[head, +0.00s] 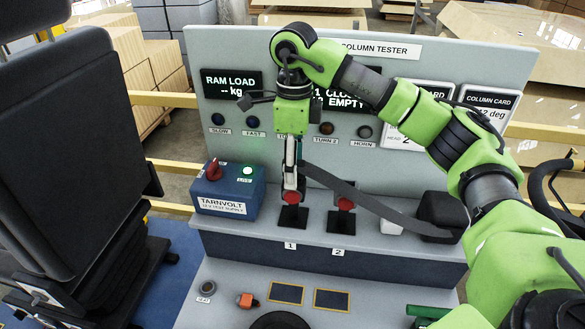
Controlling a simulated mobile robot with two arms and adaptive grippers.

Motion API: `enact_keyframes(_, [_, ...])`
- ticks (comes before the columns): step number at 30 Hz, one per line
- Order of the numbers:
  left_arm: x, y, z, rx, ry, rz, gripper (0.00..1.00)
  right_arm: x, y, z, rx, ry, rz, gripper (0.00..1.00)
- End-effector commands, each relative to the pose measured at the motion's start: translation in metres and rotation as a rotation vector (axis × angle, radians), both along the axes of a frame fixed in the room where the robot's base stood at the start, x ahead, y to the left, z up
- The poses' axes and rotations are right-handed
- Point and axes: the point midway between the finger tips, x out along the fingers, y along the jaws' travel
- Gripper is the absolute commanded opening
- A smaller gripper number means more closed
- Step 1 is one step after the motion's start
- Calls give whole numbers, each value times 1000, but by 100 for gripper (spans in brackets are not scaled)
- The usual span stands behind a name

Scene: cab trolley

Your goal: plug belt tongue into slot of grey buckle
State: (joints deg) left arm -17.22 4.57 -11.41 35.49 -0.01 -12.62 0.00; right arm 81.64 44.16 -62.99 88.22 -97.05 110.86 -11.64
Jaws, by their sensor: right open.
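My right gripper (291,188) points down over the red-topped post on black base 1 (292,218). Its jaws are open, with the red top at the fingertips; I cannot tell whether they touch. A dark belt strap (372,203) runs from beside the gripper down to the right, to a black block (440,212) on the shelf. The strap's upper end is near the fingers, and I cannot make out a tongue there. I cannot pick out the grey buckle or its slot for certain. My left gripper is not in view.
A red-topped post (345,204) stands on base 2, right of the gripper. A blue supply box (231,191) with a red knob is on the left. A grey panel (405,165) with displays rises behind. A black seat (75,150) fills the left side. An orange piece (247,300) lies in front.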

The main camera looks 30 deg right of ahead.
Motion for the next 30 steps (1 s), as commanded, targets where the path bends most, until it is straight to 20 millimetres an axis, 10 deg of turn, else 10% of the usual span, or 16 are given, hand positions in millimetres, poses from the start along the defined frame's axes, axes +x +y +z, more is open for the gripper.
enact_keyframes(9, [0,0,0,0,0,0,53,0,0,0,0,0,0,53])
enact_keyframes(16, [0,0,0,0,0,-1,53,0,0,0,0,0,0,0])
enact_keyframes(30, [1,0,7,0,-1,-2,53,1,0,11,0,-3,0,0])
